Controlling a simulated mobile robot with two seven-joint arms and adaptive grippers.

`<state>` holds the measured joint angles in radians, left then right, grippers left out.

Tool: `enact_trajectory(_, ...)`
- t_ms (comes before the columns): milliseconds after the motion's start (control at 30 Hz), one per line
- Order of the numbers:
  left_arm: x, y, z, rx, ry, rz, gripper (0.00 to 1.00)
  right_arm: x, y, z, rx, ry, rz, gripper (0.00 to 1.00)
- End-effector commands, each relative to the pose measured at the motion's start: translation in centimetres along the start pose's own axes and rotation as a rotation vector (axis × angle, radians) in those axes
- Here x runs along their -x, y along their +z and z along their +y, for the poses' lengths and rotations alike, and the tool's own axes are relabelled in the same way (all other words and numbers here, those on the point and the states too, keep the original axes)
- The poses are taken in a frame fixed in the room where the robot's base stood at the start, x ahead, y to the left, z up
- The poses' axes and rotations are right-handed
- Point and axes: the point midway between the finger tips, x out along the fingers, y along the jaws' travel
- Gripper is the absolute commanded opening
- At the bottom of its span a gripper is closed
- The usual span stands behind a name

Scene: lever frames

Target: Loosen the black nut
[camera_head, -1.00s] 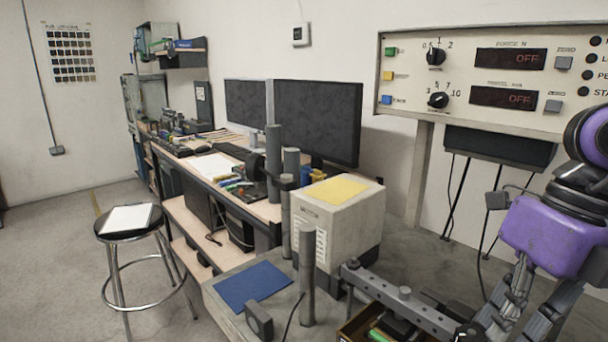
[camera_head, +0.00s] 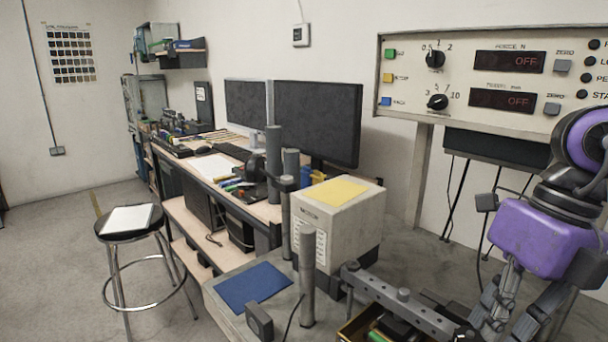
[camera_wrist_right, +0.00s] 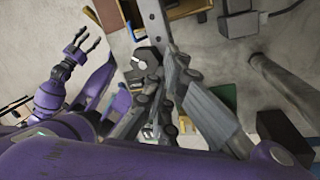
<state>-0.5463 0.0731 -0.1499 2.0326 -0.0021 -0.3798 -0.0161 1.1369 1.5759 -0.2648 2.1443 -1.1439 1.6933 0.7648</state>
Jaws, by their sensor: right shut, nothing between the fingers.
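My right gripper (camera_head: 492,325) hangs at the lower right of the head view, just right of a grey lever bar with holes (camera_head: 385,292). Its fingertips are near the bottom edge of that view. In the right wrist view the right gripper (camera_wrist_right: 168,80) is shut and empty. A dark, angular piece with a pale centre (camera_wrist_right: 146,66) lies close to its fingertips in that view. It may be the black nut, but I cannot be sure, nor tell whether they touch. My left gripper (camera_wrist_right: 82,42) shows in the wrist view, open and empty, away from the bar.
A grey motor box (camera_head: 338,218) with a yellow top stands behind the bar. An upright grey post (camera_head: 307,275) and a blue pad (camera_head: 252,287) are to its left. An open box of parts (camera_head: 372,328) lies below the bar. A control panel (camera_head: 470,78) hangs above.

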Motion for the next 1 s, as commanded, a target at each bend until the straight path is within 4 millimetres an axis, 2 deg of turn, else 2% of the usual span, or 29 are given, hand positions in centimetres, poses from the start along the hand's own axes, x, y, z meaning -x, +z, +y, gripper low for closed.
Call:
enact_trajectory(533,-0.1,0.4,0.0,0.002,0.001,-0.007,0.54,0.0,0.0,0.0,0.000,0.000,-0.001,0.00)
enact_trajectory(1000,0.7,-0.8,0.0,0.006,-0.001,0.008,0.54,0.2,1.3,-0.1,0.001,0.001,-0.002,0.00)
